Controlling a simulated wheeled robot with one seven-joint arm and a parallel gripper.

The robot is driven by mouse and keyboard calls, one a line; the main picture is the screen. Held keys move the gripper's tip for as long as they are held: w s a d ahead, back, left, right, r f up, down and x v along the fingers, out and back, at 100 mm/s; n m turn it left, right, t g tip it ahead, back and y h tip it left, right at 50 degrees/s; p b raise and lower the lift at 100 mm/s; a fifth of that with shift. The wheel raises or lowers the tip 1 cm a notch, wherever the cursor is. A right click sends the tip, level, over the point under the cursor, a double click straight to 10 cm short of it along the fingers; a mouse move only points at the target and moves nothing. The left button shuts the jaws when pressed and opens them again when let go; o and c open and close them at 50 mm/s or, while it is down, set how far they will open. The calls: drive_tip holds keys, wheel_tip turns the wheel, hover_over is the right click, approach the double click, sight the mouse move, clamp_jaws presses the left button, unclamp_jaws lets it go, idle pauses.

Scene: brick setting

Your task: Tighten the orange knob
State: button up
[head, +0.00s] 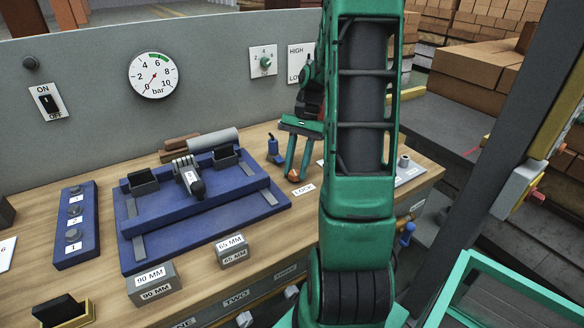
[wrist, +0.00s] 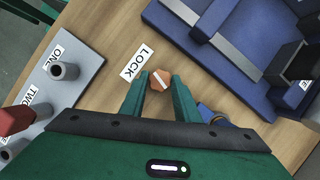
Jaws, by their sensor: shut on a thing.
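The orange knob (wrist: 160,80) is small, with a pale line across its top, and sits on the wooden bench beside the LOCK label (wrist: 137,62). My gripper (wrist: 159,84) reaches down over it, one green finger on each side, and is shut on the knob. In the head view, the knob (head: 293,176) shows between the fingertips of my gripper (head: 295,175), just above the LOCK label (head: 304,189). The pale line on the knob lies slanted in the wrist view.
A blue fixture (head: 205,205) with clamps stands left of the knob. A small blue part (head: 274,150) is close behind my fingers. A grey plate with pegs (wrist: 50,95) lies on the other side. Marked 90 MM (head: 154,283) and 65 MM (head: 232,250) blocks stand in front.

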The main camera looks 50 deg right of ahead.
drive_tip(key=shift+w+a+m+t, duration=0.15)
drive_tip(key=shift+m+t, duration=0.25)
drive_tip(key=shift+m, duration=0.6)
drive_tip(key=o, duration=1)
drive_tip(key=shift+o, duration=0.2)
drive_tip(key=v, duration=1)
drive_tip(key=shift+r, duration=0.35)
